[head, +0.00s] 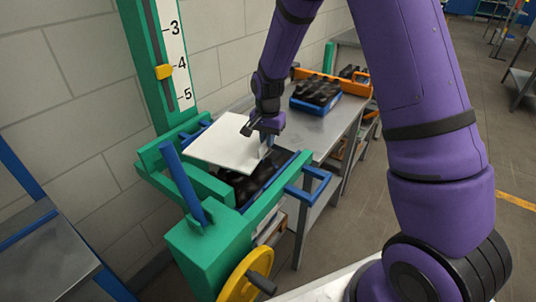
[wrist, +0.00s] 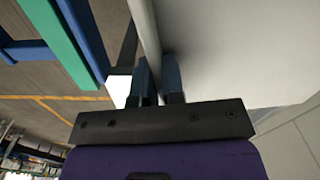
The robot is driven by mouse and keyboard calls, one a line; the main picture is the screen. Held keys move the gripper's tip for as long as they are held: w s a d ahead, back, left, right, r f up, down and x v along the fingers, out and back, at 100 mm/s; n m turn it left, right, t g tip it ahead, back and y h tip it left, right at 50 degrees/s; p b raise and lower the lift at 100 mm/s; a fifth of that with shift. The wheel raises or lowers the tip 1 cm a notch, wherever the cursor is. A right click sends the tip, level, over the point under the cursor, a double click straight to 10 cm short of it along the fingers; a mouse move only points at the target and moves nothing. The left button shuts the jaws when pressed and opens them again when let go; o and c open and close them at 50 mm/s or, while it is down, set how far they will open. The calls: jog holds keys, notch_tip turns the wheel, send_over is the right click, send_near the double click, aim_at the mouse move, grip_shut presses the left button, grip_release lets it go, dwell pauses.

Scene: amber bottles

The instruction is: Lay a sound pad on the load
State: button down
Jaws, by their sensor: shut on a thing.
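My gripper (head: 264,140) is shut on the edge of a flat white pad (head: 222,142). In the wrist view the two fingers (wrist: 158,85) pinch the pad (wrist: 230,50) near its edge. In the head view the pad is roughly level, over the load of dark bottles (head: 250,180) inside the green frame. The pad hides much of the load. I cannot tell whether the pad touches the load or hangs just above it.
The green press frame has a tall scaled post (head: 168,60), a blue lever (head: 183,185), a blue handle (head: 310,187) and a yellow wheel (head: 246,275).

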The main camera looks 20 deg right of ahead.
jog(key=s+a+f+m, duration=0.1)
jog(key=s+f+m, duration=0.1)
jog(key=s+f, duration=0.2)
jog(key=shift+a+f, duration=0.4)
jog(key=shift+f, duration=1.35)
jog(key=shift+s+f, duration=0.1)
jog(key=shift+f, duration=0.8)
jog(key=c, duration=1.1)
grip_release()
jog(key=shift+c, duration=0.2)
jog(key=shift+r, duration=0.1)
